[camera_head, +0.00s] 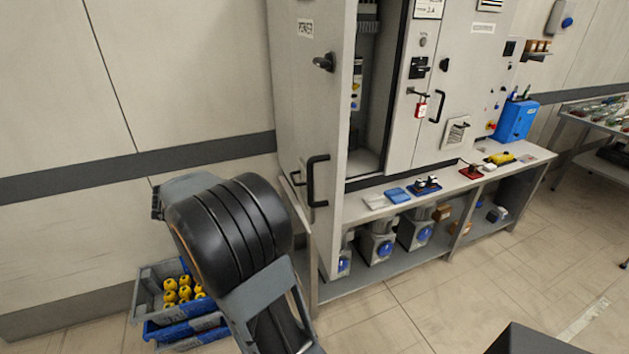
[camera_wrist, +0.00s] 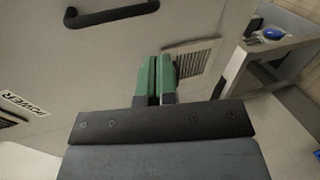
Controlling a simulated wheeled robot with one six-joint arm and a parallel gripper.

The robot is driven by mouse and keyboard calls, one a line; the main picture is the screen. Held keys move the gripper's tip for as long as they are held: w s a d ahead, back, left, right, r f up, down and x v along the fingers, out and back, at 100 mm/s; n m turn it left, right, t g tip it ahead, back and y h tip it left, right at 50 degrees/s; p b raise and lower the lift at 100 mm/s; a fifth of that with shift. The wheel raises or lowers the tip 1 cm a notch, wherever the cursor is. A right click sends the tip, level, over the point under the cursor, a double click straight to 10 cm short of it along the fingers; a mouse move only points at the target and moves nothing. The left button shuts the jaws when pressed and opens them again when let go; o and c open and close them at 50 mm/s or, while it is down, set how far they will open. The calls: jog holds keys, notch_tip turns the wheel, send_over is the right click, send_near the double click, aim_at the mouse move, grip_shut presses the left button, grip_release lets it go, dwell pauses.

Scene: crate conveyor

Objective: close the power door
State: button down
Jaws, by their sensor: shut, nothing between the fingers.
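The power door (camera_head: 300,110) stands swung open at the left of the grey cabinet, with its outer face towards the left. It bears a POWER label (camera_head: 305,28), a dark knob (camera_head: 323,62) and a black bar handle (camera_head: 318,182). The open compartment (camera_head: 375,90) shows to its right. In the wrist view, my gripper (camera_wrist: 155,62) has its green fingers together and empty, in front of the door's outer face. The handle (camera_wrist: 110,14) is above left of the fingers and a vent grille (camera_wrist: 193,58) just right of them. Contact with the door cannot be told. The head view does not show the fingers.
A bench (camera_head: 350,212) below the cabinet carries blue and white items, with grey units on its shelf. Crates (camera_head: 150,295) with yellow parts stand on the floor at lower left. A closed door (camera_head: 460,60) with a red padlock is at right. The floor in front is clear.

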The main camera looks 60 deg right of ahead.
aim_at(324, 178)
jog(key=s+d+g, duration=0.1)
jog(key=s+d, duration=0.1)
jog(key=d, duration=0.2)
jog(key=s+d+r+m+g+h+p, duration=0.1)
jog(key=s+d, duration=0.1)
jog(key=d, duration=0.2)
jog(key=s+d+r+m+p, duration=0.1)
jog(key=s+d, duration=0.1)
jog(key=d, duration=0.2)
jog(key=shift+s+g+h, duration=0.3)
jog(key=shift+s+g, duration=0.1)
jog(key=shift+p+x, duration=0.4)
jog(key=shift+x, duration=0.45)
jog(key=shift+d, duration=0.1)
